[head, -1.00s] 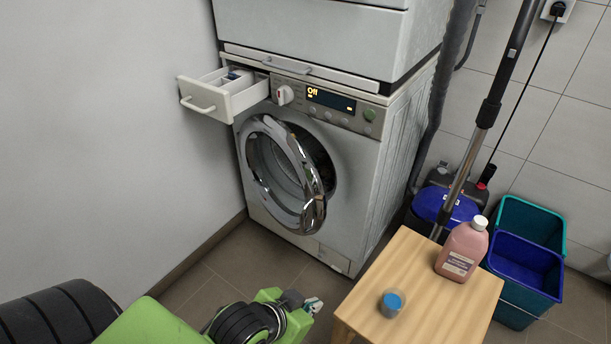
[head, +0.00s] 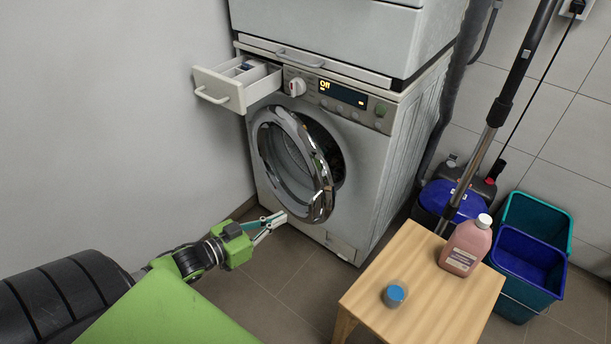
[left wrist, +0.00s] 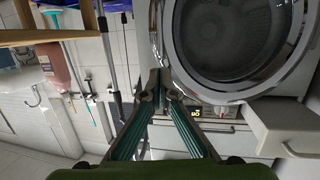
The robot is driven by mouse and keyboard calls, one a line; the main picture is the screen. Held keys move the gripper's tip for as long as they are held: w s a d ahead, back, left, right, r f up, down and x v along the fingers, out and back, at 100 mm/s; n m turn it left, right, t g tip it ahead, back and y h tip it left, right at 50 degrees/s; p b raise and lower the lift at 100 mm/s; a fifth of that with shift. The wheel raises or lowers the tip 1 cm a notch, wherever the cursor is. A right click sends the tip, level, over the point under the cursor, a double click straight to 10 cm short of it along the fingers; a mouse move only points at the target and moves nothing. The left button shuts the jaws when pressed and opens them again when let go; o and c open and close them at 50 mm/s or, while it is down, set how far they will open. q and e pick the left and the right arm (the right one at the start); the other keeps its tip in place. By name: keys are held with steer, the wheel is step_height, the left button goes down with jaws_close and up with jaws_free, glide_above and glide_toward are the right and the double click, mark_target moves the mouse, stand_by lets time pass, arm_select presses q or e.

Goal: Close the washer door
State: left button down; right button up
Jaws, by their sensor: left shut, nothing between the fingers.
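The washer (head: 372,170) stands against the left wall, with a display reading "Off". Its round chrome-rimmed door (head: 322,190) is ajar, hinged out from the dark drum opening behind it. My left gripper (head: 277,222) is shut and empty, just below and left of the door's lower rim in the head view. I cannot tell whether it touches the rim. In the left wrist view, the picture is upside down, the fingers (left wrist: 160,82) meet in the middle, and the chrome door ring (left wrist: 176,66) fills the upper right. My right gripper is not in view.
The washer's detergent drawer (head: 232,103) is pulled out above the door. A wooden stool (head: 430,305) with a pink bottle (head: 466,248) and a blue-capped cup (head: 393,297) stands at right. Teal and blue buckets (head: 535,240) stand beyond it. Floor in front of the washer is clear.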

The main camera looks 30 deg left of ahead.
arm_select(q)
steer(key=a+r+t+h, duration=0.2)
steer(key=a+r, duration=0.2)
steer(key=r, duration=0.1)
steer(key=b, duration=0.3)
glide_toward(314, 171)
steer(key=shift+m, duration=0.3)
steer(key=x, duration=0.5)
steer(key=shift+w, duration=0.15)
steer(key=shift+b+x, duration=0.35)
steer(key=shift+x, duration=0.45)
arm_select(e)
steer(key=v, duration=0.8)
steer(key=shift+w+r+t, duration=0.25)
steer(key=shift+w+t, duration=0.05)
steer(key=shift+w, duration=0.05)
arm_select(q)
steer(key=shift+w+d, duration=0.1)
steer(key=shift+w, duration=0.05)
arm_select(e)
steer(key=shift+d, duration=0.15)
